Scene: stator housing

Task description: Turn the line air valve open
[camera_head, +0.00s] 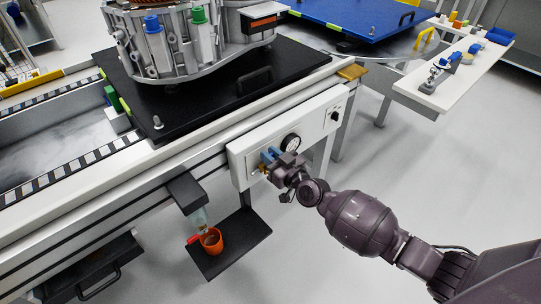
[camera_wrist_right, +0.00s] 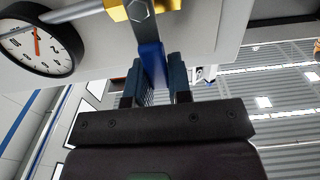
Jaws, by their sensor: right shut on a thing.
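The line air valve has a brass body (camera_wrist_right: 128,10) and a flat metal lever with a blue grip (camera_wrist_right: 152,62), seen in the right wrist view. The lever stands out across the grey pipe (camera_wrist_right: 82,11), not in line with it. My right gripper (camera_wrist_right: 159,82) is shut on the blue grip, one dark blue finger on each side. In the head view my right gripper (camera_head: 271,158) is at the white panel (camera_head: 250,153) on the bench front, and it hides most of the valve. My left gripper is not in view.
A pressure gauge (camera_wrist_right: 37,45) sits beside the valve; it also shows in the head view (camera_head: 290,143). A black knob (camera_head: 335,116) is farther right on the panel. An orange cup (camera_head: 211,240) stands on a black shelf (camera_head: 237,252) below. Open floor lies to the right.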

